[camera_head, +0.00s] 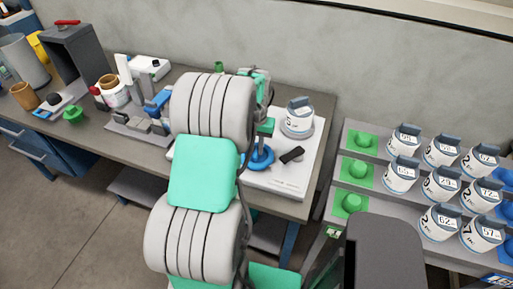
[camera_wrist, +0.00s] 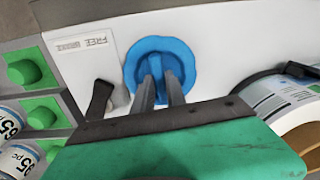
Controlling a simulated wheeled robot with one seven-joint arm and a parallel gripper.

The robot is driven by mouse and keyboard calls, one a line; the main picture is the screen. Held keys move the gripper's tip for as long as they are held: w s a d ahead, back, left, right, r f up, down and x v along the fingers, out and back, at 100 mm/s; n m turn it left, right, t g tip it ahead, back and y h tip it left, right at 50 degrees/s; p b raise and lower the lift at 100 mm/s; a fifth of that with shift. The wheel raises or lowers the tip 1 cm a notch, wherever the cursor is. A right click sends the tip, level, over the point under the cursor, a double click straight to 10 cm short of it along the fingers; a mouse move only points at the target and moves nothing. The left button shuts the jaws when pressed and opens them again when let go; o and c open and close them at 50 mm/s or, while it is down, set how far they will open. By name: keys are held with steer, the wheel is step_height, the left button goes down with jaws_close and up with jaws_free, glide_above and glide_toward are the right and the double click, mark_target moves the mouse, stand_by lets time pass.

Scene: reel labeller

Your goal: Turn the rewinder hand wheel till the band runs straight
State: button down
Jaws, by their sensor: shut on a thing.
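The blue hand wheel (camera_wrist: 147,47) sits on the front of the white rewinder (camera_wrist: 215,30) in the wrist view. In the head view the blue wheel (camera_head: 257,163) is partly hidden by my arm, low on the white housing (camera_head: 283,178). My gripper (camera_wrist: 162,82) has both fingers closed on the raised bar across the middle of the wheel. In the head view the gripper (camera_head: 263,145) is mostly hidden behind my arm. A white labelled reel (camera_head: 298,118) stands on the rewinder and also shows at the right of the wrist view (camera_wrist: 285,98). I cannot make out how the band runs.
A black lever (camera_wrist: 99,100) lies left of the wheel, below a small panel reading "FREE" (camera_wrist: 87,43). A rack (camera_head: 385,208) with green knobs (camera_head: 357,168) and several numbered rolls (camera_head: 440,185) stands right. Labelling equipment (camera_head: 140,95) crowds the bench's left.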

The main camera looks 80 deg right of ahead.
mark_target(256, 149)
steer(key=c, duration=1.4)
jaws_free()
steer(key=shift+o, duration=0.2)
step_height(256, 149, up, 8)
steer(key=shift+f+b, duration=0.1)
steer(key=shift+b, duration=0.7)
